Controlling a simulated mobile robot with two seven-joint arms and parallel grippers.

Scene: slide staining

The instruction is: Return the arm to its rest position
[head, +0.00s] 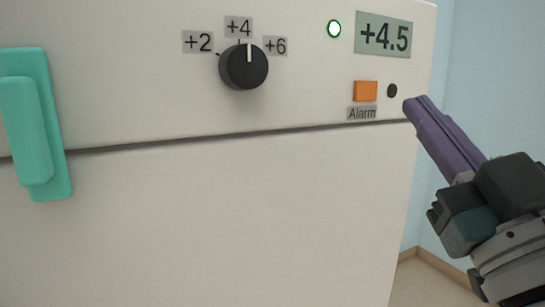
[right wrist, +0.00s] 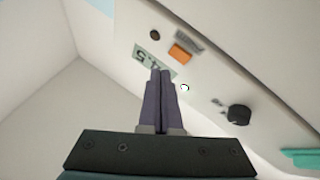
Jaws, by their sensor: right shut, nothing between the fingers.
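My right gripper (head: 408,104) comes in from the right in the head view, its purple fingers shut and empty. The fingertips are close to the right edge of a white appliance front (head: 240,210), just right of a small dark round button (head: 392,90); whether they touch it I cannot tell. In the right wrist view the shut fingers (right wrist: 161,72) point up toward the panel, overlapping the display (right wrist: 150,57). My left gripper is not in view.
A green handle (head: 30,125) stands out at left. Bare blue wall (head: 490,80) lies at right.

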